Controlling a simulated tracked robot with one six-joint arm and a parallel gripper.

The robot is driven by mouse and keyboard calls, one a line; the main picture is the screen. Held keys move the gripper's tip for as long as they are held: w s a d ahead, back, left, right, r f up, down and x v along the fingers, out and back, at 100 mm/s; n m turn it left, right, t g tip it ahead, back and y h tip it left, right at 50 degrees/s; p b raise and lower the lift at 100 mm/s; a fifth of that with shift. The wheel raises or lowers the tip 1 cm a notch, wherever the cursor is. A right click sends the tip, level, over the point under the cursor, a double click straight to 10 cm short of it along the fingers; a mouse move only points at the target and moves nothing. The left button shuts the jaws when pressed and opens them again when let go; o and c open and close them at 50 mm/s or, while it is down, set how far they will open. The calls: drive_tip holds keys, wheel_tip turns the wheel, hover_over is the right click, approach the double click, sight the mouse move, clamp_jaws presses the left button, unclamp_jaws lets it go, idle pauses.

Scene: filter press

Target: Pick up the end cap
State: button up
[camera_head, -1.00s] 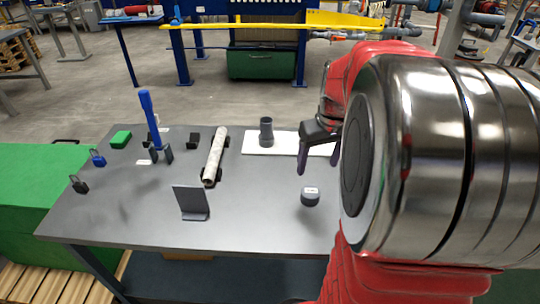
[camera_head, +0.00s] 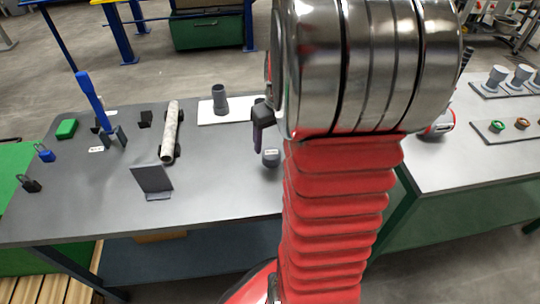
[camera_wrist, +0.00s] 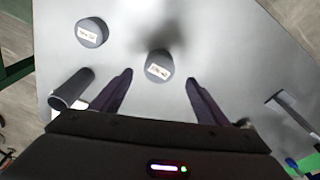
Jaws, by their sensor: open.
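A dark round cap (camera_head: 271,157) with a white label stands on the grey table, partly covered by my arm in the head view. In the wrist view a labelled dark cap (camera_wrist: 159,65) lies between my open fingertips and ahead of them. A second, similar labelled cap (camera_wrist: 91,32) stands to its left in that view; my arm seems to hide it in the head view. The labels are too small to read, so I cannot tell which is the end cap. My gripper (camera_wrist: 160,76) is open and empty above the table; one finger (camera_head: 257,138) shows in the head view.
A dark flanged fitting (camera_head: 219,99) stands on a white mat (camera_head: 206,113) behind the gripper; it is close to the left finger in the wrist view. Another table (camera_head: 455,160) is at right.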

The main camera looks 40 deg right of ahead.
sight(271, 152)
drive_tip(key=shift+f, duration=0.5)
drive_tip(key=shift+f, duration=0.1)
drive_tip(key=shift+w+d+f, duration=0.1)
drive_tip(key=shift+w+f, duration=0.15)
drive_tip(key=shift+f, duration=1)
drive_tip(key=shift+w+d+f, duration=0.1)
drive_tip(key=shift+w+f, duration=0.1)
drive_tip(key=shift+f, duration=1)
drive_tip(key=shift+c, duration=0.3)
drive_tip(key=c, duration=1.1)
drive_tip(key=shift+r, duration=0.15)
wheel_tip(271, 152, up, 10)
drive_tip(key=shift+f, duration=0.1)
drive_tip(key=shift+a, duration=0.1)
